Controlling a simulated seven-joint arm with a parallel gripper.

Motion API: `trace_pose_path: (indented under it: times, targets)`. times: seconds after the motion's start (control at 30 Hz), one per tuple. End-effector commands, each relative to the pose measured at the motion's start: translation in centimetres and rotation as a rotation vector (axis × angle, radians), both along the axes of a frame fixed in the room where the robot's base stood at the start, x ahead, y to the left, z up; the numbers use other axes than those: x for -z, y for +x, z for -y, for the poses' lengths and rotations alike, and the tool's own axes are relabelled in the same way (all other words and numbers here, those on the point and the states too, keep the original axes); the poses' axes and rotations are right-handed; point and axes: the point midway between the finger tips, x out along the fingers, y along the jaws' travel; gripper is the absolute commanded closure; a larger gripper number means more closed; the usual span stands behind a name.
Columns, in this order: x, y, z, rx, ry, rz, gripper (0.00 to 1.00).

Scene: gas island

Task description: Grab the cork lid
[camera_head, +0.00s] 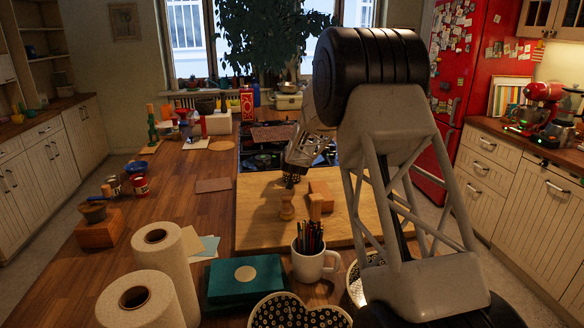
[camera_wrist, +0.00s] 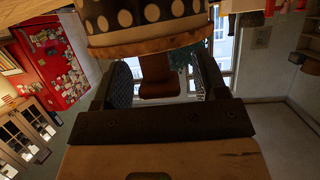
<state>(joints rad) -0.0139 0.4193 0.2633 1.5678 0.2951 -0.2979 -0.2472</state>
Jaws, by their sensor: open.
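In the camera_wrist view, which is upside down, the cork lid (camera_wrist: 148,45) shows as a tan rim against a black container with pale dots (camera_wrist: 150,15) at the top edge. A brown knob-like piece (camera_wrist: 157,88) stands out from beside the rim; I cannot tell for certain that it belongs to the lid. My gripper (camera_wrist: 161,78) is open, with one dark finger on each side of this piece and a visible gap. In the camera_head view my arm reaches over the cutting board (camera_head: 255,232). The fingers and lid are not clear there.
A turned wooden piece (camera_head: 287,206) and a wooden block (camera_head: 319,192) are on the board. A white pencil mug (camera_head: 312,264), a green box (camera_head: 245,277) and paper rolls (camera_head: 160,250) stand nearer. The wooden counter left of the board has free room.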

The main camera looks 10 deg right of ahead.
Motion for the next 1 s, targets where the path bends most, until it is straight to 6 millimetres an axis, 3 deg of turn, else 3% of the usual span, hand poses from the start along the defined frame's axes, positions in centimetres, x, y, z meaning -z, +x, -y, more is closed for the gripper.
trace_pose_path:
  times: [0.73,1.0]
  targets:
    - [0.27,0.61,0.05,0.000,0.000,0.000,0.34]
    - [0.26,0.62,0.06,0.000,0.000,0.000,0.74]
